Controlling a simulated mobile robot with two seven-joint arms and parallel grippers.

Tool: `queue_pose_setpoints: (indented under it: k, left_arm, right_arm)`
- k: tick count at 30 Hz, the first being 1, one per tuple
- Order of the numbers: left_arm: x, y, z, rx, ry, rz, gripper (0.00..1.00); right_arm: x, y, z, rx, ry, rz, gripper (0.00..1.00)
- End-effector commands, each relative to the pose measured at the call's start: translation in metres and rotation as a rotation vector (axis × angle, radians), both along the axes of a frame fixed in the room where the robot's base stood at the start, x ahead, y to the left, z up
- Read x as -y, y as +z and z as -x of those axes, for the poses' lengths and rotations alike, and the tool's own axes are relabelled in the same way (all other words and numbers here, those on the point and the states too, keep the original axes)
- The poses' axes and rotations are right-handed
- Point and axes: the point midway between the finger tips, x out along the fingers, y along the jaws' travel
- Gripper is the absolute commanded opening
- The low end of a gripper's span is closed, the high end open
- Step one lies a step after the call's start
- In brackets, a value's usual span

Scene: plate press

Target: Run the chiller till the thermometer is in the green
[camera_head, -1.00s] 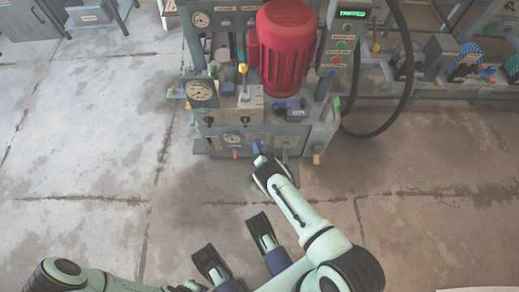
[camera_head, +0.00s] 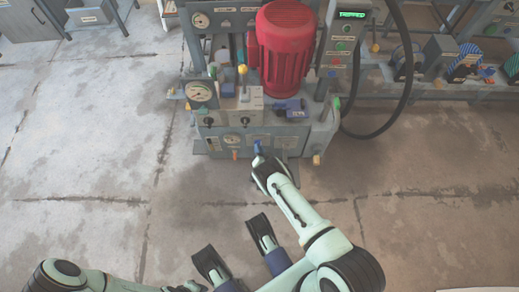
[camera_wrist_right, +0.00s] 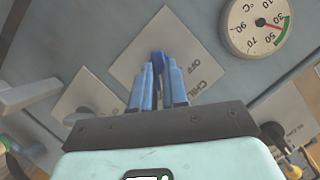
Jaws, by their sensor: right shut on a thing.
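My right gripper (camera_head: 257,148) is at the front panel of the machine. In the right wrist view its two blue fingers (camera_wrist_right: 158,80) are shut on the dark blue chiller knob (camera_wrist_right: 157,61). The knob sits on a pale, diamond-set plate (camera_wrist_right: 182,47) marked OFF and CHILLER, partly hidden by the fingers. The thermometer (camera_wrist_right: 256,24) is a round white °C dial with a green arc at right in that view. Its red needle points toward the green arc; the exact reading is hard to tell.
A red motor (camera_head: 285,47) stands on the machine. A control box (camera_head: 346,45) with a lit green display is at its right, beside a black hose (camera_head: 407,60). Another handle (camera_wrist_right: 30,95) lies left of the chiller plate. The floor in front is clear.

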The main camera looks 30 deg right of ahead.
Motion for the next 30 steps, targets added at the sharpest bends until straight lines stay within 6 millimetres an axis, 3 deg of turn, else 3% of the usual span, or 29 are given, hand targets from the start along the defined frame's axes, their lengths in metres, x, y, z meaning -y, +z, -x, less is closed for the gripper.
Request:
queue_pose_setpoints:
  k: [30]
  left_arm:
    - [-0.0004, -0.001, 0.003, -0.01, 0.001, 0.001, 0.43]
  right_arm:
    - [-0.009, -0.0002, -0.0036, -0.499, 0.001, 0.809, 0.0]
